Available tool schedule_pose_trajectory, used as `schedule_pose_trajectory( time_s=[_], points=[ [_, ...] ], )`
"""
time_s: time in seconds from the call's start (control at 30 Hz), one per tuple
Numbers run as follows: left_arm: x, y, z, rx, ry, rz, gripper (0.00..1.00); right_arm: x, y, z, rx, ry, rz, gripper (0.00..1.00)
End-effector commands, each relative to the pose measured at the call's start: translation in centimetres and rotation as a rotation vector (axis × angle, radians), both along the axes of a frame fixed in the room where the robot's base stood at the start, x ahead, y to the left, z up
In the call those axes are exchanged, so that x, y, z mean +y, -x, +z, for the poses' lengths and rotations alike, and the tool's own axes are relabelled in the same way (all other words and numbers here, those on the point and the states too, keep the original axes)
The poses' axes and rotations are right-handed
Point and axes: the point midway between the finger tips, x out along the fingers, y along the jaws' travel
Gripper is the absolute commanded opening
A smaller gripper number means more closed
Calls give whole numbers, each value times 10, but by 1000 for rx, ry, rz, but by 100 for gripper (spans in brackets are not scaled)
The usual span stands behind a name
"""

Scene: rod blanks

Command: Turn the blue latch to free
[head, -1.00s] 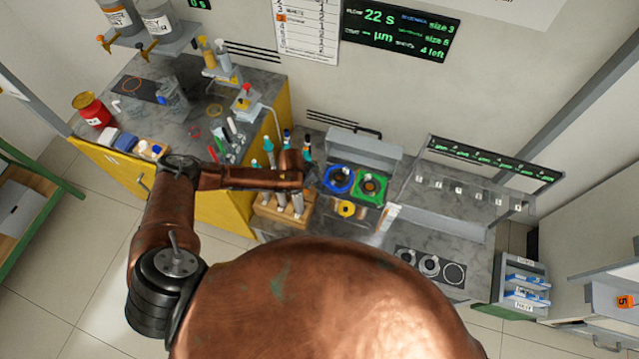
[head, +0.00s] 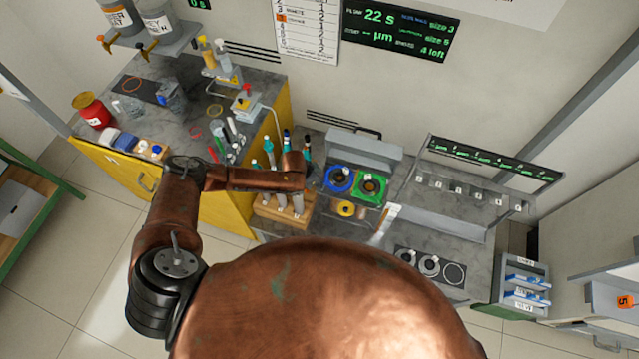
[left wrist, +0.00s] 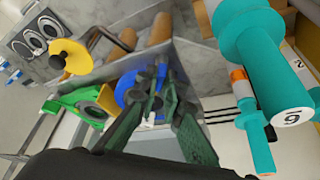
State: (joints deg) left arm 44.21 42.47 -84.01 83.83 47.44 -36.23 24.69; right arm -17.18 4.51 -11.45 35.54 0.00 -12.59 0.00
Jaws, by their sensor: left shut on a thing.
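The blue latch (head: 339,179) is a blue ring-shaped part at the front of a grey unit, left of a green square part (head: 370,188). In the left wrist view the latch (left wrist: 128,88) shows behind my fingers. My left gripper (left wrist: 157,97) has dark green fingers, closed on a small blue and grey piece that seems to be part of the latch. The fingers hide much of it, so its exact turn is hard to tell. In the head view my arm comes in from the left and ends beside the latch. My right gripper is not in view.
A wooden rack (head: 270,215) of several teal-topped tools stands close left of the latch; one teal tool (left wrist: 262,70) looms near my gripper. A clear-fronted rack stands to the right.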

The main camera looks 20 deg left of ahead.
Motion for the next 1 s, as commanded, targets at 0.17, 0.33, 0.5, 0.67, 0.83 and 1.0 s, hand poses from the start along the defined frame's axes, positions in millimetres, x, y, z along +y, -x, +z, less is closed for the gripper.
schedule_pose_trajectory(
  time_s=[0.17,0.33,0.5,0.67,0.83,1.0],
  points=[
    [0,0,0,0,0,-1,0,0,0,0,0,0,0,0],
    [1,-1,-1,0,0,-26,0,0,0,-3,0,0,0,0],
    [2,-2,-1,-2,-1,-101,0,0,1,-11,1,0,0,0],
    [3,-4,-3,-2,0,-218,0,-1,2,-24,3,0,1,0],
    [3,-6,-5,-1,2,-370,0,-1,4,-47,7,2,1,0],
    [5,-7,-6,0,1,-521,0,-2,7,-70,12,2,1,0]
  ],
)
